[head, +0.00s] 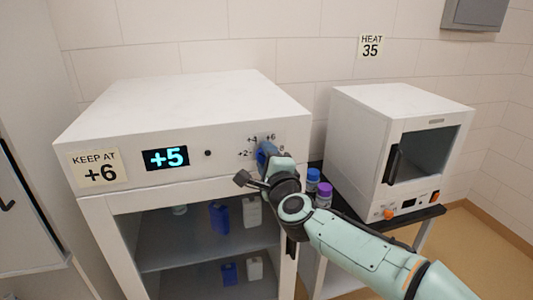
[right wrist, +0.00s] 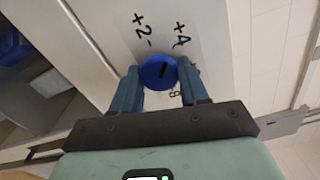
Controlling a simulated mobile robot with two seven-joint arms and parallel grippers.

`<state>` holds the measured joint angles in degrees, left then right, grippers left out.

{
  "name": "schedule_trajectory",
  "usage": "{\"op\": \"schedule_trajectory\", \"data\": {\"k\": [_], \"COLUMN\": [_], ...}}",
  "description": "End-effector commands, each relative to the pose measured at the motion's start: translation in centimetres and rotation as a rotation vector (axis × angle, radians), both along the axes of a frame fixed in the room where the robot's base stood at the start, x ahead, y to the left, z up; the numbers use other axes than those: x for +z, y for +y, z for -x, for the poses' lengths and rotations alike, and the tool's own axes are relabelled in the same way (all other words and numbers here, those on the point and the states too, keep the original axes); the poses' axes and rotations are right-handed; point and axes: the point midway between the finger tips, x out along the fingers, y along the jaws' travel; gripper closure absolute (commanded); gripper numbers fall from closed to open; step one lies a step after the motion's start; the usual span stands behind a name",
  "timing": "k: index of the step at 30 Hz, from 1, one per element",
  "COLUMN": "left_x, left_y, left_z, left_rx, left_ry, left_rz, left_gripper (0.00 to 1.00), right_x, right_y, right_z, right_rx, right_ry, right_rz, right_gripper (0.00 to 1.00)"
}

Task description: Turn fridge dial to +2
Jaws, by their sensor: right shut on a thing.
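The white fridge (head: 180,105) stands at the left in the head view. Its display (head: 166,158) reads +5, and a label (head: 97,170) beside it reads KEEP AT +6. The blue round dial (right wrist: 158,72) shows in the right wrist view with a dark pointer mark, on a white scale plate with +2 and +4 legible. My right gripper (right wrist: 158,78) is at the dial, its two blue fingers on either side and shut on it. In the head view the right gripper (head: 265,155) hides most of the dial. My left gripper is not in view.
A white heater oven (head: 385,150) stands on a dark-topped table at the right, under a HEAT 35 sign (head: 370,46). Blue-capped and purple-capped bottles (head: 323,194) stand close beside my right arm. Blue and white containers (head: 219,218) sit on shelves inside the fridge.

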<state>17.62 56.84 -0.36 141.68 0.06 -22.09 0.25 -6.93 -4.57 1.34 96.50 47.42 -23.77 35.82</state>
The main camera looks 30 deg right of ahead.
Motion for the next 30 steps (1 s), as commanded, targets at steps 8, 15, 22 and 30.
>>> {"op": "schedule_trajectory", "data": {"k": [8,15,22,30], "left_x": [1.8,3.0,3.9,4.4], "left_y": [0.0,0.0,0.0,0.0], "left_z": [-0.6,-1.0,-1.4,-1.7], "left_rx": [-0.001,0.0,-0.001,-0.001], "left_ry": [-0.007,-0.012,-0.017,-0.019], "left_rz": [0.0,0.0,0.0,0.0], "left_gripper": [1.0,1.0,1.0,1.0], "right_x": [0.2,0.2,0.2,0.1], "right_y": [0.0,0.0,0.0,0.1], "right_z": [0.0,0.0,0.0,0.0], "right_rx": [0.001,0.001,0.001,0.001], "right_ry": [0.063,0.113,0.149,0.172], "right_rz": [0.254,0.46,0.612,0.711], "right_gripper": [0.86,0.86,0.86,0.86]}}
